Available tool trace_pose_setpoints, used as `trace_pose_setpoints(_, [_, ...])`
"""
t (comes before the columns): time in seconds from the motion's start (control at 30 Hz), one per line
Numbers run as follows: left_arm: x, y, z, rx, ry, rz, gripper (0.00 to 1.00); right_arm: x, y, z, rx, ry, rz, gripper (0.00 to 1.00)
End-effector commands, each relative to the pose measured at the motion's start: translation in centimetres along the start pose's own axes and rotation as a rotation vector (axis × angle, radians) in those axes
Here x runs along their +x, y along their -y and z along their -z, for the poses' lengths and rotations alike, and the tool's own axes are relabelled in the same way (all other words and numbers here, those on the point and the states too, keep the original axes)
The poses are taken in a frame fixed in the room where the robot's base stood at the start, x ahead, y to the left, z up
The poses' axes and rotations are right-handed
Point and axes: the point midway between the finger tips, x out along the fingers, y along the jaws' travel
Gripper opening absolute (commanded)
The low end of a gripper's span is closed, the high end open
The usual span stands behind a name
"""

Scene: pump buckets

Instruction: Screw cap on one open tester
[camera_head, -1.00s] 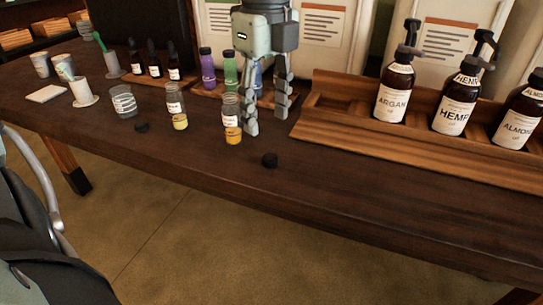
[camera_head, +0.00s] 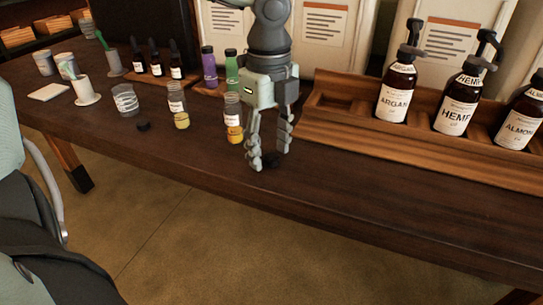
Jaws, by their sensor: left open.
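My left gripper (camera_head: 268,162) points down over the table, its fingers apart. A small black cap (camera_head: 271,161) lies on the table between the fingertips, partly hidden by them; I cannot tell whether they touch it. One open glass tester (camera_head: 233,119) with yellow-orange liquid and a white label stands upright just left of the gripper. Another open tester (camera_head: 178,106) with yellow liquid stands further left. A second black cap (camera_head: 143,125) lies on the table in front and to the left of that tester. My right gripper is out of view.
A wooden rack (camera_head: 430,148) with several brown pump bottles stands to the right. Behind are capped purple (camera_head: 209,68) and green (camera_head: 231,72) testers, and dropper bottles (camera_head: 156,60). A glass jar (camera_head: 124,100) and cups stand left. The table front (camera_head: 340,195) is clear.

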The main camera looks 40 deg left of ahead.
Motion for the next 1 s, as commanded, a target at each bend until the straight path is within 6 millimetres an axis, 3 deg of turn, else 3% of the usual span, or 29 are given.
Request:
trace_pose_setpoints(0.33, [0.15,0.01,0.02,0.000,-0.001,0.001,0.49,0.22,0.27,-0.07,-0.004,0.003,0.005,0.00])
trace_pose_setpoints(0.6, [0.14,0.01,0.02,0.000,-0.001,0.001,0.17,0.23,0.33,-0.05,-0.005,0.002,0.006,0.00])
trace_pose_setpoints(1.0, [-0.06,0.04,0.01,0.000,0.000,0.002,0.17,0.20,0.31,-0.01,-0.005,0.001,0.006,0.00])
